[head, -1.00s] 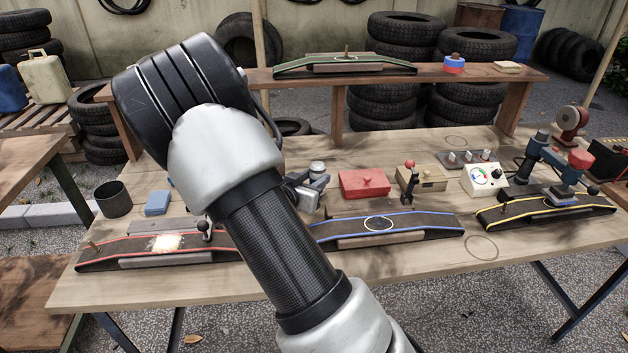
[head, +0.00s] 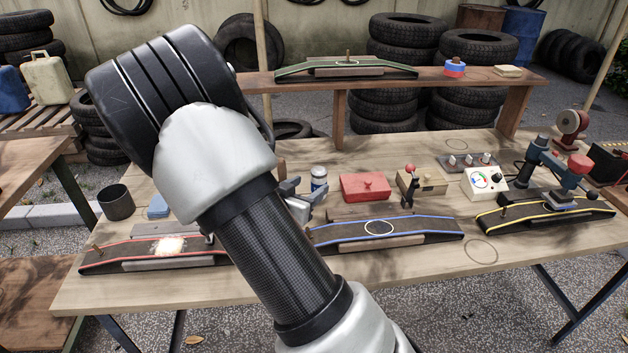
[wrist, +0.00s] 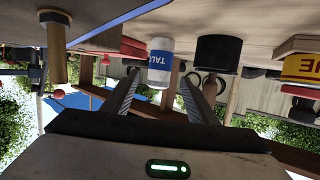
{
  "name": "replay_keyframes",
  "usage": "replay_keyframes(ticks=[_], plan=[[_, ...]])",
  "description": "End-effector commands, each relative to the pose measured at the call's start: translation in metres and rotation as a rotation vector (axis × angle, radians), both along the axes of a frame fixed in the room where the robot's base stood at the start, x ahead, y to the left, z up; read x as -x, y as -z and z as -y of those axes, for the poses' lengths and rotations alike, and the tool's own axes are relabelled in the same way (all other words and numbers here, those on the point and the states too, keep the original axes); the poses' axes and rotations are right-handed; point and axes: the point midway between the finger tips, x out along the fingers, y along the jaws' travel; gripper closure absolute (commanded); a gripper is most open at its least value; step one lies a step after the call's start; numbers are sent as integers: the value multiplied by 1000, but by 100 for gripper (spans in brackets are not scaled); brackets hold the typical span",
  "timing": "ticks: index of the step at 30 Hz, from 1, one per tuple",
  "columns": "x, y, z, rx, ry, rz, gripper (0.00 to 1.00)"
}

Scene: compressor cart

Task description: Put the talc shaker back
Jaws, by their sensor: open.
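The talc shaker (head: 319,178) is a small white and blue can standing upright on the bench, behind the blue-edged strip and left of the red box. My gripper (head: 300,197) is open just in front and left of it, partly hidden by my arm. In the wrist view, which is upside down, the talc shaker (wrist: 160,62) shows its TALC label between the two spread fingers of my gripper (wrist: 161,88). I see gaps on both sides; I cannot tell how deep it sits between the fingers.
A red box (head: 364,187) stands right of the shaker. The blue-edged strip (head: 335,234) lies in front. White powder (head: 170,246) lies on the red-edged strip. A raised shelf (head: 300,84) runs behind, with drawn rings on shelf and bench. A dark cup (head: 116,203) stands far left.

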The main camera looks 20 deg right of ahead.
Motion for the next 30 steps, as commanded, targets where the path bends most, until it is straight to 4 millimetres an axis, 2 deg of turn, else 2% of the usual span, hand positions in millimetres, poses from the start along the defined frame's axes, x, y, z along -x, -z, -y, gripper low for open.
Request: replay_keyframes(ticks=[1, 6, 12, 17, 20, 23, 25, 28, 30], plan=[[7, -7, -10, -1, -4, 0, 47], [28, -16, -35, -1, -3, -1, 47], [43, -22, -51, -1, -2, -1, 47], [35, -25, -66, -114, -59, -11, 47], [20, -37, -93, -291, -181, -32, 47], [16, -68, -131, -475, -362, -70, 47], [26, -95, -156, -563, -500, -110, 47], [58, -135, -181, -621, -682, -189, 47], [91, -158, -188, -615, -789, -263, 47]])
